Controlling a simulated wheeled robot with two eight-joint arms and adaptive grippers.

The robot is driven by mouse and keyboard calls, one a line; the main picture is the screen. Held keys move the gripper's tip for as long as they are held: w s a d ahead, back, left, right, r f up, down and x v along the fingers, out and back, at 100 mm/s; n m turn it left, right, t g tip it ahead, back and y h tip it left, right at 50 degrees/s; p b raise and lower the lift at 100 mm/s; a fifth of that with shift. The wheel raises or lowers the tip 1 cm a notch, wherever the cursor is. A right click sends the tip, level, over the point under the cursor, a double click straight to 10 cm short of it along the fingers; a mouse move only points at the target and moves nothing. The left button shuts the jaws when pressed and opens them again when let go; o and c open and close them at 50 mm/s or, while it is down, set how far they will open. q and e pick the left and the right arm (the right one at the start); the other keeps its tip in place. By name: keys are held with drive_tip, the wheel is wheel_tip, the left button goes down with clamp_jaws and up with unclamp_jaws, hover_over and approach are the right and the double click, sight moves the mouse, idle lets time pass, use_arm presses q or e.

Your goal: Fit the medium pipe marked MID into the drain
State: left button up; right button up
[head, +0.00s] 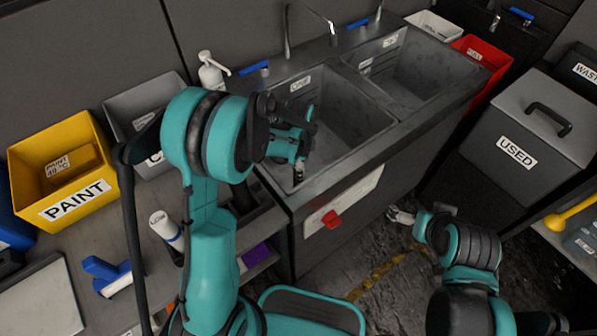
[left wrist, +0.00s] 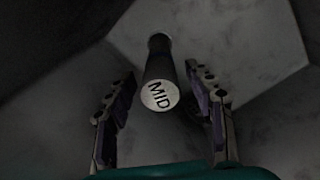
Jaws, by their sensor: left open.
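The pipe marked MID (left wrist: 160,82) is a dark cylinder with a pale end cap that faces the camera in the left wrist view. Its far end meets a dark spot on the grey sink surface; I cannot tell whether it sits inside the drain. My left gripper (left wrist: 162,110) is open, with one finger on each side of the pipe and gaps between. In the head view my left gripper (head: 299,172) reaches down into the left sink basin (head: 350,108), and the pipe and drain are not clearly visible. My right gripper (head: 400,215) hangs low, away from the sink.
A second basin (head: 425,70) lies to the right, and a faucet (head: 310,12) stands behind. A yellow PAINT bin (head: 100,190), a grey bin (head: 135,100) and a white bottle (head: 210,72) stand left. A USED bin (head: 530,120) stands right. The basin's front rim (head: 370,150) is close to my left arm.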

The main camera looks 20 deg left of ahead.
use_arm(q)
wheel_tip(320, 180, up, 8)
drive_tip(key=shift+r+p, duration=0.1)
drive_tip(key=shift+p, duration=1.05)
